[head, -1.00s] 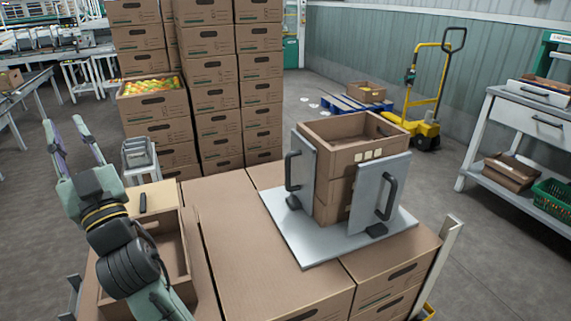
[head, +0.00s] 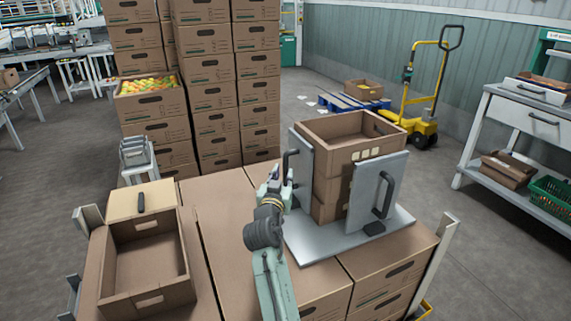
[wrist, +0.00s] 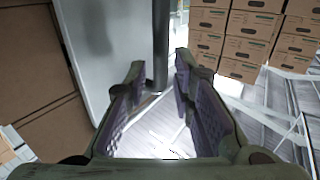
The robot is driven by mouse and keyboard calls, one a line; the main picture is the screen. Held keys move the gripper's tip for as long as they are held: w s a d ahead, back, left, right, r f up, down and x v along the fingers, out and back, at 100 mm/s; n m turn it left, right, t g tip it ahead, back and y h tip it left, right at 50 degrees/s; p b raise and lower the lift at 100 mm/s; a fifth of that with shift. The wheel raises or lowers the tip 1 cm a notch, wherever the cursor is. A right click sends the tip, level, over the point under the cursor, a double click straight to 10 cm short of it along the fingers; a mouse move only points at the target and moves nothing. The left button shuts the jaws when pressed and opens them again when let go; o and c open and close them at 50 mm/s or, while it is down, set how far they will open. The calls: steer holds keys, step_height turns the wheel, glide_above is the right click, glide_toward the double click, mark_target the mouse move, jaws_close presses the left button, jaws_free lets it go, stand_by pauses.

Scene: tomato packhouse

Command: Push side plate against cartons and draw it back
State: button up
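A stack of brown cartons (head: 335,190) stands between two upright grey plates on a flat metal base (head: 325,245). The left side plate (head: 304,158) carries a dark vertical handle (head: 289,157), partly hidden by my gripper. The right side plate (head: 366,195) has a black handle (head: 384,194) facing front right. My gripper (head: 282,182) is at the left plate's handle. In the wrist view, my gripper (wrist: 160,72) is open, with the dark handle bar (wrist: 161,40) between or just beyond its fingertips and gaps visible. The grey plate (wrist: 110,60) is left of the fingers there.
The base rests on large cartons (head: 215,225). An open empty carton (head: 148,262) with a lidded section lies at the left. Tall carton stacks (head: 215,105) stand behind. A metal post (head: 442,245) rises at the right corner. A yellow pallet truck (head: 420,125) stands farther back.

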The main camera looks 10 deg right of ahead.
mark_target(285, 168)
steer(key=p+x, duration=0.1)
steer(key=x, duration=0.4)
steer(key=shift+w, duration=0.2)
steer(key=shift+c, duration=0.5)
jaws_close()
